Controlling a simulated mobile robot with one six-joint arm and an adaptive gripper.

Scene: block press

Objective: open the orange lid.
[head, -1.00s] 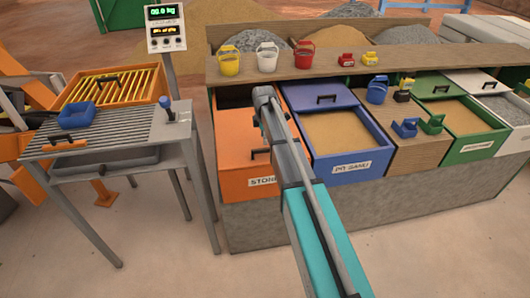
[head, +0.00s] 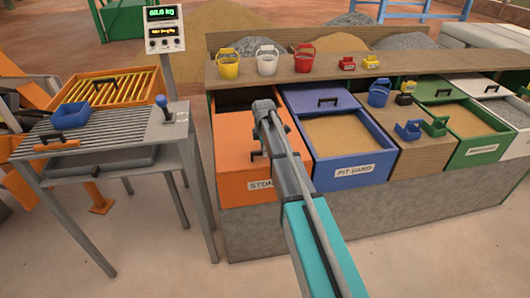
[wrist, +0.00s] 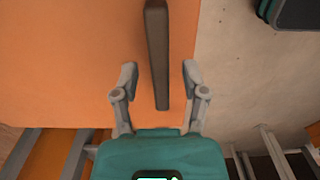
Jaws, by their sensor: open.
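The orange lid (head: 235,148) covers the front of the bin labelled for stone, with a dark gap behind it. Its dark bar handle is mostly behind my arm in the head view. In the wrist view the orange lid (wrist: 60,60) fills the left and middle, and the handle (wrist: 156,50) stands upright in the picture. My gripper (wrist: 160,74) is open, with one finger on each side of the handle's near end. The fingers look apart from the handle.
The blue bin (head: 375,168) of pit sand stands right of the orange one, with its lid at the back. Small buckets stand on the wooden shelf (head: 400,68). The floor in front is clear.

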